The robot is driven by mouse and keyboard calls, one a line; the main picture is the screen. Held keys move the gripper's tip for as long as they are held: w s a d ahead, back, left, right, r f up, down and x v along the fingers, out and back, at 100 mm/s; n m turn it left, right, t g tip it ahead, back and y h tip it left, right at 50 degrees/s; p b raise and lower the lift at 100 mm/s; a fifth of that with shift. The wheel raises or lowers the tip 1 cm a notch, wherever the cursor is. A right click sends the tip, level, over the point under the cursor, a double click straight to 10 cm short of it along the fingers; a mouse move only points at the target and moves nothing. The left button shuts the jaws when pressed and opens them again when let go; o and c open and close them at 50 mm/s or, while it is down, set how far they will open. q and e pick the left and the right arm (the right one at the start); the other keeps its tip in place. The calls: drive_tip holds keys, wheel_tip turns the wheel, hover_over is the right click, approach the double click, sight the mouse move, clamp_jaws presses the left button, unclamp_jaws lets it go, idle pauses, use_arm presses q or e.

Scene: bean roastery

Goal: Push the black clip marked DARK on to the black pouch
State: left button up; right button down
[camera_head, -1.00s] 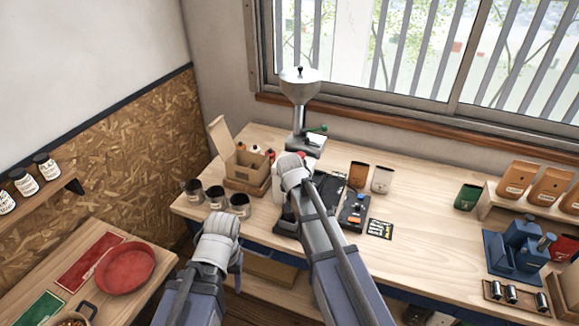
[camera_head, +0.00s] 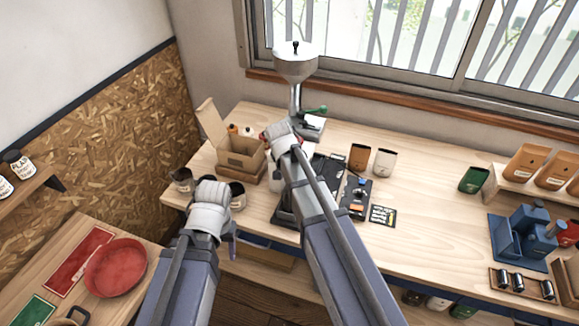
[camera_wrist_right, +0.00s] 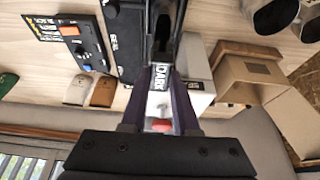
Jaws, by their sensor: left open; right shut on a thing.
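My right gripper (camera_wrist_right: 160,82) is shut on the black clip (camera_wrist_right: 163,76), whose white DARK lettering shows between the fingertips in the right wrist view. Beyond the clip is a long black shape (camera_wrist_right: 165,20); I cannot tell whether it is the black pouch or part of a device. In the head view my right arm and wrist (camera_head: 280,136) cover the clip and the spot around it. I cannot make out the black pouch there. My left gripper (camera_head: 232,246) is open and empty, pointing down near the table's front left edge.
A grinder (camera_head: 296,62) stands behind. A brown pouch (camera_head: 358,156), a white pouch (camera_head: 384,162) and a green pouch (camera_head: 474,179) stand right. The tabletop centre-right is clear.

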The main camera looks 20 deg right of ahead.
drive_tip(key=shift+f, duration=0.35)
drive_tip(key=shift+f+b, duration=0.8)
drive_tip(key=shift+b, duration=0.25)
drive_tip(key=shift+f+b, duration=0.95)
drive_tip(key=shift+f, duration=0.05)
drive_tip(key=shift+f+b, duration=1)
drive_tip(key=shift+b, duration=0.05)
idle(0.5)
idle(0.3)
drive_tip(key=shift+c, duration=0.5)
unclamp_jaws()
drive_tip(key=shift+r, duration=0.1)
